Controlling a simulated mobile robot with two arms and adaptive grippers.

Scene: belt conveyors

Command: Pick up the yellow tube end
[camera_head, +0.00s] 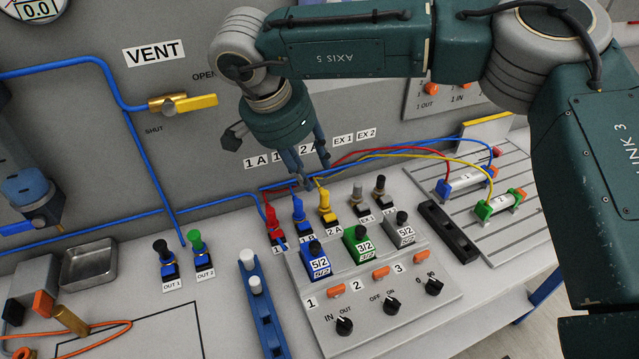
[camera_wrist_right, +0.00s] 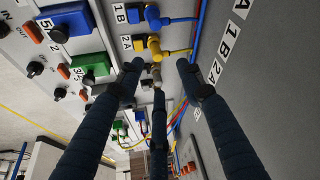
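The yellow tube end sits in the yellow elbow fitting (camera_head: 325,201) marked 2A, on the conveyor bench behind the valve panel. A yellow tube (camera_head: 433,156) arcs right to the cylinders. My right gripper (camera_head: 311,174) points down just above and behind this fitting. In the right wrist view, its dark fingers (camera_wrist_right: 160,76) are spread apart with nothing clearly held. There, the yellow fitting (camera_wrist_right: 154,46) and its tube (camera_wrist_right: 179,52) lie just beyond the fingertips. Whether a finger touches the tube is unclear. My left gripper is out of view.
Red (camera_head: 272,214) and blue (camera_head: 299,210) fittings stand left of the yellow one; grey exhaust fittings (camera_head: 358,196) stand right. The valve panel (camera_head: 430,315) lies in front. Red and blue tubes run close to the fingers. The grey wall (camera_head: 180,140) stands behind.

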